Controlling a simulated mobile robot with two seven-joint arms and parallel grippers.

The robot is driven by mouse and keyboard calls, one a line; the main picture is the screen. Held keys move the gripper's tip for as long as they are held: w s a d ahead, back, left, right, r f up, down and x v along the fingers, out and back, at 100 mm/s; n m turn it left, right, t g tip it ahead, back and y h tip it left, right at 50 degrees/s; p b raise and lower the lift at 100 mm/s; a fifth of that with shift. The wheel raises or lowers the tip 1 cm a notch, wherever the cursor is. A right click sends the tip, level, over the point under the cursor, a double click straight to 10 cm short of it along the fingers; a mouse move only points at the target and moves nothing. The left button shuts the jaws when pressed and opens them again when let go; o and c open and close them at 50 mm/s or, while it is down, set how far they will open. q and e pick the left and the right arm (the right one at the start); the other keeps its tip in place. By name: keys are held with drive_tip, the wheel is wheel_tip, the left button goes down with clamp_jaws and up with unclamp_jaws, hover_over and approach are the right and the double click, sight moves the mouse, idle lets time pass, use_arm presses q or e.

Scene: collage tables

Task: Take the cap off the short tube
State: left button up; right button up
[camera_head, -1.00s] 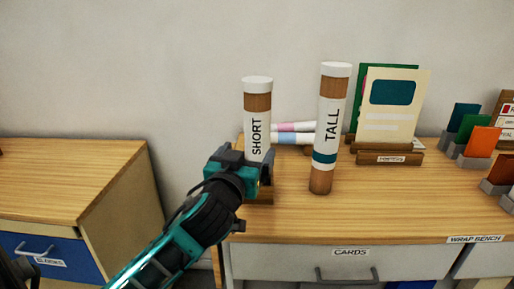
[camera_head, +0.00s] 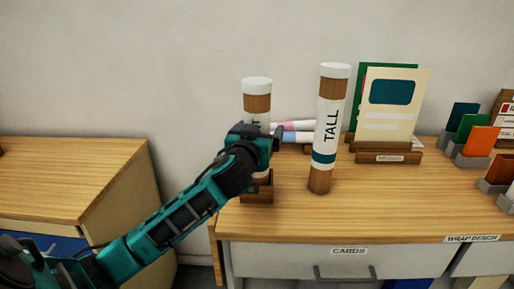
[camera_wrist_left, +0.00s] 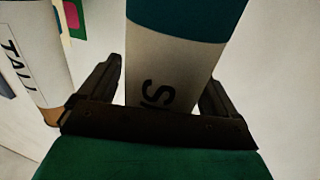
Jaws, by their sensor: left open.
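The short tube (camera_head: 257,104) stands upright in a small wooden base (camera_head: 258,192) near the bench's left edge. Its white cap (camera_head: 257,83) sits on top. My left gripper (camera_head: 270,143) is at the tube's mid-height, below the cap, and hides most of the label. In the left wrist view the short tube (camera_wrist_left: 170,65) stands between the two open fingers, with gaps on both sides, its teal band at the picture's top. The tall tube (camera_head: 329,120), also white-capped, stands upright to the right. It shows at the left of the wrist view (camera_wrist_left: 30,65). My right gripper is out of view.
Pink and blue-banded rolls (camera_head: 296,132) lie behind the tubes. A card holder (camera_head: 390,155) with cards stands behind right. Coloured cards in grey holders (camera_head: 462,148) are at far right. Another wooden cabinet (camera_head: 75,175) stands left across a gap. The bench front (camera_head: 340,222) is clear.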

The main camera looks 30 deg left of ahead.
use_arm(q)
drive_tip(key=shift+c, duration=0.3)
drive_tip(key=c, duration=1)
drive_tip(key=shift+c, duration=0.3)
drive_tip(key=shift+r, duration=0.1)
wheel_tip(320, 180, up, 20)
drive_tip(key=p, duration=0.3)
hover_over(259, 78)
drive_tip(key=shift+d, duration=0.1)
drive_tip(key=o, duration=0.5)
drive_tip(key=c, duration=0.9)
